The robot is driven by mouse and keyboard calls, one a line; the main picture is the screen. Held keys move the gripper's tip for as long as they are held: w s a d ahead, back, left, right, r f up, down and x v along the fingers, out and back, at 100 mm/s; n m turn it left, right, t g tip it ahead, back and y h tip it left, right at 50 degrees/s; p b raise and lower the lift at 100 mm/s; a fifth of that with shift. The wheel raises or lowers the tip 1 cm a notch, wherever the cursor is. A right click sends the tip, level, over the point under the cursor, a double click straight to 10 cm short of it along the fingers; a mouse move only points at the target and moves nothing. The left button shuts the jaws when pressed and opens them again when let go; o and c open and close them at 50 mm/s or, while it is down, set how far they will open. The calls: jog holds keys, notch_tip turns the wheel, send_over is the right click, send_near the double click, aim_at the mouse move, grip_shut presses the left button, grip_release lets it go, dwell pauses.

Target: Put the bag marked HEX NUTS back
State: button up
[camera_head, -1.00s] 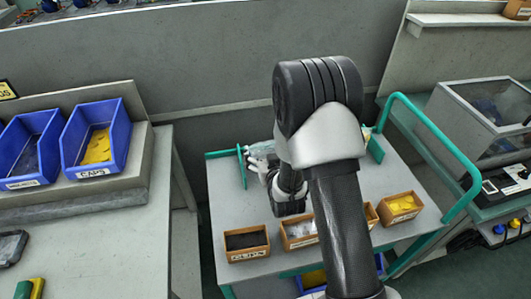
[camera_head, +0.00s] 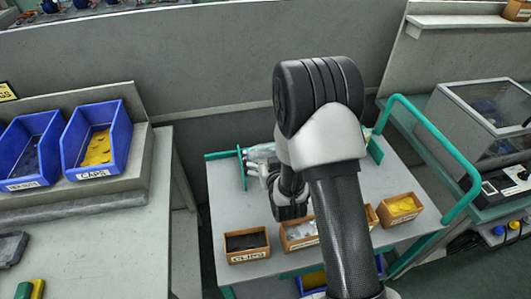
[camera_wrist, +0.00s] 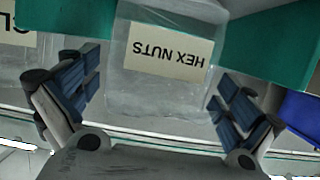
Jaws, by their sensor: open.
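The clear bag marked HEX NUTS (camera_wrist: 165,70) fills the middle of the wrist view, its label upside down. My gripper (camera_wrist: 158,100) is open, with one blue-padded finger on each side of the bag. Both fingers look apart from the bag's sides. In the head view my gripper is largely hidden by my own arm above the grey cart (camera_head: 225,195). Part of a clear bag (camera_head: 262,152) shows at the cart's back, beside a green upright.
A second labelled bag (camera_wrist: 15,50) is left of the HEX NUTS bag, partly cut off. Several small brown boxes, one with dark parts (camera_head: 247,243), line the cart's front. A bench with blue bins (camera_head: 95,140) stands left. A green cart handle (camera_head: 435,135) rises right.

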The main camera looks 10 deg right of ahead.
jog(key=shift+g, duration=0.9)
jog(key=s+r, duration=0.4)
jog(key=r, duration=0.1)
jog(key=s+r+p, duration=0.1)
jog(key=r, duration=0.1)
jog(key=shift+s+r, duration=0.2)
jog(key=shift+s, duration=0.2)
jog(key=s+r+g, duration=0.2)
jog(key=s+r, duration=0.2)
jog(key=s, duration=0.5)
jog(key=s+r+g, duration=0.3)
jog(key=s+r, duration=0.2)
jog(key=s, duration=0.5)
jog(key=s+r+g, duration=0.3)
jog(key=s+r, duration=0.2)
jog(key=s, duration=0.5)
jog(key=shift+s, duration=0.25)
jog(key=shift+r, duration=0.15)
